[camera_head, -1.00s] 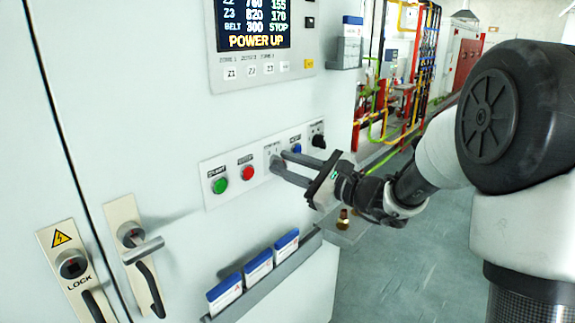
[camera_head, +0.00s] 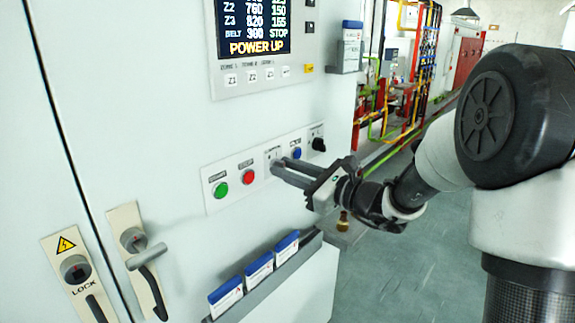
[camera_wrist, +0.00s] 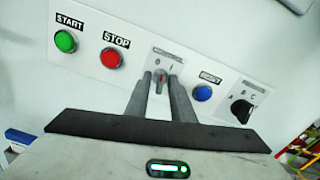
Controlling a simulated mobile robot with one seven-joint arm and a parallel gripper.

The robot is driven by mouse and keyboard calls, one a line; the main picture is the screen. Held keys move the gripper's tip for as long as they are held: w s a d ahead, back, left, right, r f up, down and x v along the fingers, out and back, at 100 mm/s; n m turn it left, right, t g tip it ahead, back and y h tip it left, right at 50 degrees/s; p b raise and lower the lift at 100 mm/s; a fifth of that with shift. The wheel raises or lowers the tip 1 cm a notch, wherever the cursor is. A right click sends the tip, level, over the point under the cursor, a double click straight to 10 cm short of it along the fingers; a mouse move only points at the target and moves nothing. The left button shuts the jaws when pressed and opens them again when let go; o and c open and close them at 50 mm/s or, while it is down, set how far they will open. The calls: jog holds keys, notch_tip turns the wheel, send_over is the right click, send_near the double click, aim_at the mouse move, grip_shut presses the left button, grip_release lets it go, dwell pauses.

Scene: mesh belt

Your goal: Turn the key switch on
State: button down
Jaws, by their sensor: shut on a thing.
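The key switch (camera_wrist: 163,66) sits on a pale plate marked 0 and I, between the red STOP button and the blue RESET button.
Beside the switch are a green START button (camera_head: 221,190), a red STOP button (camera_head: 248,176), a blue RESET button (camera_head: 297,153) and a black selector knob (camera_head: 319,144). A display (camera_head: 254,27) above reads POWER UP. Door handles (camera_head: 146,256) and a card rack (camera_head: 262,272) are lower down.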

jog(key=m+p, duration=0.4)
jog(key=m, duration=0.1)
jog(key=shift+r+m, duration=0.15)
jog(key=shift+m, duration=0.15)
jog(key=shift+m+p, duration=1.5)
jog(key=c, duration=1.9)
grip_release()
jog(key=shift+f, duration=0.2)
jog(key=shift+o, duration=0.2)
jog(key=b+v, duration=0.1)
jog(key=v, duration=1.6)
jog(key=shift+d, duration=0.2)
